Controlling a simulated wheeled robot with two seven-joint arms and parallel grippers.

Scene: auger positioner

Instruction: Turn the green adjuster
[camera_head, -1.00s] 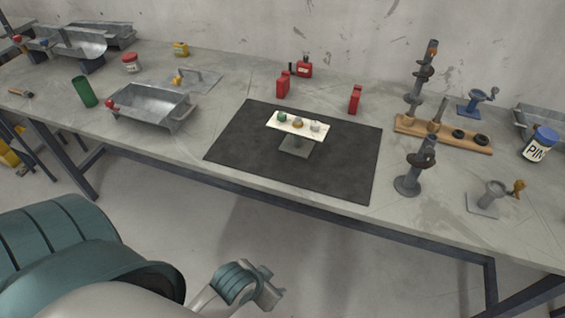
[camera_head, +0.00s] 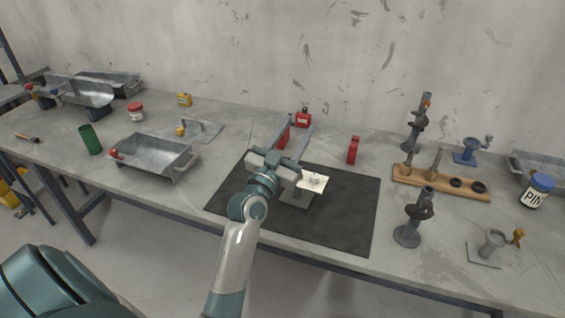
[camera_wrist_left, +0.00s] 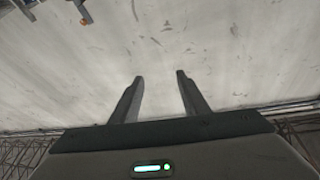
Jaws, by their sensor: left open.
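The white panel (camera_head: 318,185) stands on a small pedestal (camera_head: 298,200) on the black mat (camera_head: 345,220). Only its right end shows, with one pale knob (camera_head: 315,177) on it. The green adjuster is hidden behind my left gripper (camera_head: 301,121), which is over the left part of the panel in the head view. Its two long fingers are apart and point toward the wall. In the left wrist view the fingers (camera_wrist_left: 160,76) are also spread, with only pale wall between them. My right gripper is not in view.
Red objects (camera_head: 353,150) stand behind the mat. A metal tray (camera_head: 150,155) and a green cylinder (camera_head: 90,139) are to the left. A dark post (camera_head: 408,235), a wooden rack (camera_head: 440,184) and a grey fixture (camera_head: 487,250) are to the right. The mat's right part is clear.

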